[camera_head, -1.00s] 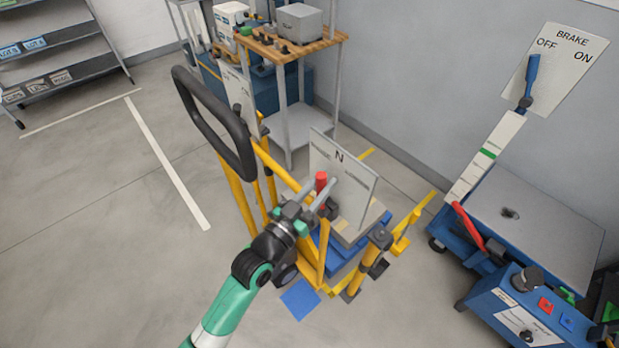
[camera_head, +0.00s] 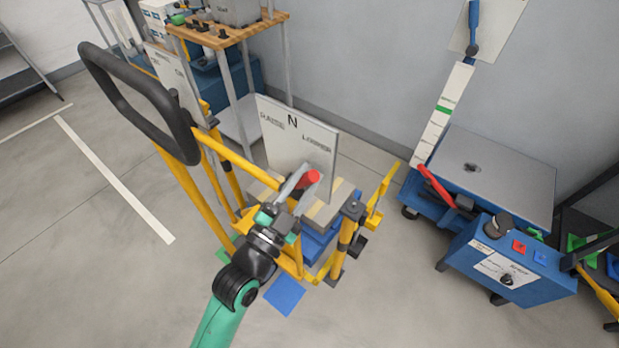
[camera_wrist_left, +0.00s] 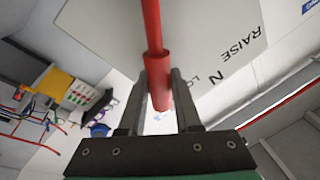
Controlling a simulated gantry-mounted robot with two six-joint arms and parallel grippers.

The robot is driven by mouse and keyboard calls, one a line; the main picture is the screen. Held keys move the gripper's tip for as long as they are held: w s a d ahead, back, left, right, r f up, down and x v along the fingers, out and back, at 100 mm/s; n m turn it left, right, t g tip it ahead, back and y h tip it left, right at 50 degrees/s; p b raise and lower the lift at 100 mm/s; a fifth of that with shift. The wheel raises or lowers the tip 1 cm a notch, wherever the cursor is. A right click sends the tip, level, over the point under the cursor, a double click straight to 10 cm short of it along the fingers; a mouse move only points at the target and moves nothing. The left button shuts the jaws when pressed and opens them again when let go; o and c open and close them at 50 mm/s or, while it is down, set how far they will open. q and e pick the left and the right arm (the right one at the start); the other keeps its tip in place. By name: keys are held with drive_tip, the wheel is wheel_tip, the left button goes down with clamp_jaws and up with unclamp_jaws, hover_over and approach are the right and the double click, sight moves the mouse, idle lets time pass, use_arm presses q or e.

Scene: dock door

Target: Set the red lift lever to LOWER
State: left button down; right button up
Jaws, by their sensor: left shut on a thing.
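The red lift lever (camera_head: 311,178) stands in front of a white plate (camera_head: 290,148) marked RAISE, N and LOWER on the yellow-framed lift cart. Its red end shows below the word LOWER, to the right of N, and leans toward the right. My left gripper (camera_head: 297,184) is shut on the lever near that end. In the left wrist view the red lever (camera_wrist_left: 157,84) lies between both fingers (camera_wrist_left: 160,95), and the fingers partly cover the plate's lettering. The lever's pivot is hidden. My right gripper is not in view.
A black loop handle (camera_head: 140,100) rises left of the plate. A wooden-topped shelf stand (camera_head: 228,35) is behind. At right stand a blue cart (camera_head: 485,185) with another red lever (camera_head: 436,187) and a blue control box (camera_head: 510,265). The floor at left is clear.

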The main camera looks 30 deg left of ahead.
use_arm(q)
drive_tip(key=shift+f, duration=0.1)
idle(0.3)
drive_tip(key=c, duration=0.6)
unclamp_jaws()
drive_tip(key=shift+d, duration=0.1)
drive_tip(key=v, duration=1.1)
drive_tip(key=shift+s, duration=0.3)
